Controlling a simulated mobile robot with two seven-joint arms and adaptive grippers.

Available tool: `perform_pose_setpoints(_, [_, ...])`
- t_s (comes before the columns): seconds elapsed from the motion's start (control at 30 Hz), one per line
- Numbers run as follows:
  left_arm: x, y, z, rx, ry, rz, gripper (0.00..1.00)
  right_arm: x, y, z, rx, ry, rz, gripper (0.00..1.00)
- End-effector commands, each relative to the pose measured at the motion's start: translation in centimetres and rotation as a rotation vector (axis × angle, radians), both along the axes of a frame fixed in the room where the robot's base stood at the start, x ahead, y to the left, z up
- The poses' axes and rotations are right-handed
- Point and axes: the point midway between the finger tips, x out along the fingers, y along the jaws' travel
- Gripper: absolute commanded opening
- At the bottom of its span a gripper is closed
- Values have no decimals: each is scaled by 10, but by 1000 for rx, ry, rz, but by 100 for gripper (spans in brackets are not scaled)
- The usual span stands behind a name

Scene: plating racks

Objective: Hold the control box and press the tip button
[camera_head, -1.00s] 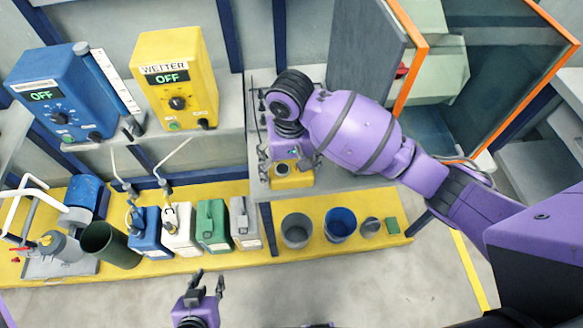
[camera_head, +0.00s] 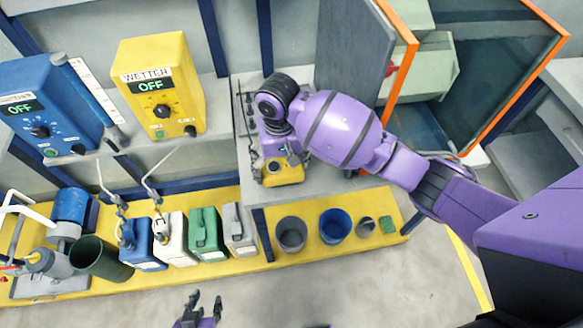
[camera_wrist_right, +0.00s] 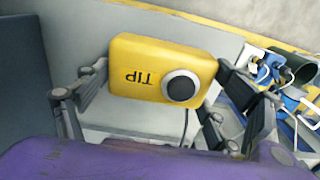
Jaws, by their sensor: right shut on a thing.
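The yellow control box (camera_wrist_right: 128,58) fills the middle of the right wrist view, with a TIP label and a round black tip button (camera_wrist_right: 181,88) on its face. My right gripper (camera_wrist_right: 163,73) has a finger on each side of it and is shut on it. In the head view the box (camera_head: 284,176) is at the front of the grey bench, below my right gripper (camera_head: 281,152), which partly covers it. My left gripper (camera_head: 204,303) is open and empty at the bottom edge of the head view, far from the box.
A yellow WETTER unit (camera_head: 160,62) and a blue unit (camera_head: 40,105), both reading OFF, stand left of the grey bench (camera_head: 330,183). Canisters and buckets line the yellow shelf (camera_head: 263,200) below. An open orange-edged cabinet (camera_head: 480,122) stands right. The floor in front is clear.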

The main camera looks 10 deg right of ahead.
Motion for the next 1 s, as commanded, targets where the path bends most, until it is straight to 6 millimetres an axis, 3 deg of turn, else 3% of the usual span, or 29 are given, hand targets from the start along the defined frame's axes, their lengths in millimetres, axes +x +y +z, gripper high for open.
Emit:
perform_pose_setpoints(0.5, [-12,0,-12,1,27,0,31,25,-2,-17,1,-4,0,52])
perform_pose_setpoints(1.0, [-12,0,-13,1,27,0,31,26,-2,-18,0,-6,1,52])
